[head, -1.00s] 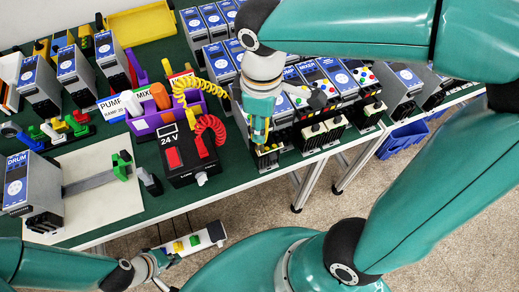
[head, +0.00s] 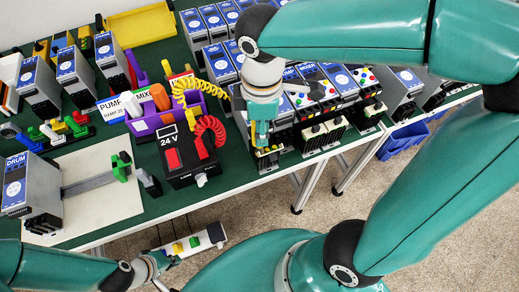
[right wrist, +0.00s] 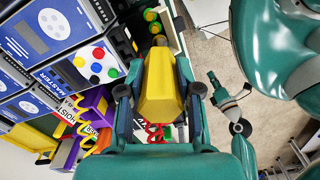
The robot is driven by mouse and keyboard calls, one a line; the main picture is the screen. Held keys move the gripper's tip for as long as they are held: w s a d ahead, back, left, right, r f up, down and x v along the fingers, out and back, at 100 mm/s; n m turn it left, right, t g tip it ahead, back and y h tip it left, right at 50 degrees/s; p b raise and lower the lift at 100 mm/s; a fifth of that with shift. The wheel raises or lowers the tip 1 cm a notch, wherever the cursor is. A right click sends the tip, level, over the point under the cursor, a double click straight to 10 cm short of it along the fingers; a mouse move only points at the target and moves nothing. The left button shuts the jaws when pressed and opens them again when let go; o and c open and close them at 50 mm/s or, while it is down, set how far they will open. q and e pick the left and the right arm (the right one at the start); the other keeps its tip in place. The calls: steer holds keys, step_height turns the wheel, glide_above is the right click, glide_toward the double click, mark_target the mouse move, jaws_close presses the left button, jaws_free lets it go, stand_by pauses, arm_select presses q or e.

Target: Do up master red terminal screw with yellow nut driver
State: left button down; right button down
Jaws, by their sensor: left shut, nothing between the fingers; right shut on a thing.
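My right gripper (right wrist: 160,95) is shut on the yellow nut driver (right wrist: 158,84), whose thick yellow handle fills the space between the fingers in the right wrist view. The driver's narrow end points away from my wrist, toward the terminal row at the unit's front. The unit marked MASTER (right wrist: 55,82) lies left of the driver, with red, blue, yellow, black, green and white spots on its face. The red terminal screw cannot be made out. In the head view my right gripper (head: 262,132) points down over the terminals at the table's front edge. My left gripper (head: 168,260) is shut and empty, low at left.
A 24 V box (head: 190,160) with red and yellow coiled cords stands left of my right gripper. A purple holder (head: 165,118) stands behind it. Neighbouring units crowd the right side. A strip with yellow and green parts (head: 188,243) shows beside my left gripper.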

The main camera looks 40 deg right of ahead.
steer(key=shift+n, duration=0.8)
steer(key=n+p, duration=0.1)
steer(key=n, duration=0.2)
steer(key=shift+r, duration=0.1)
steer(key=shift+w+n, duration=0.1)
steer(key=shift+n, duration=0.9)
steer(key=n+p, duration=0.1)
steer(key=n, duration=0.2)
steer(key=shift+n, duration=1)
steer(key=shift+p, duration=0.3)
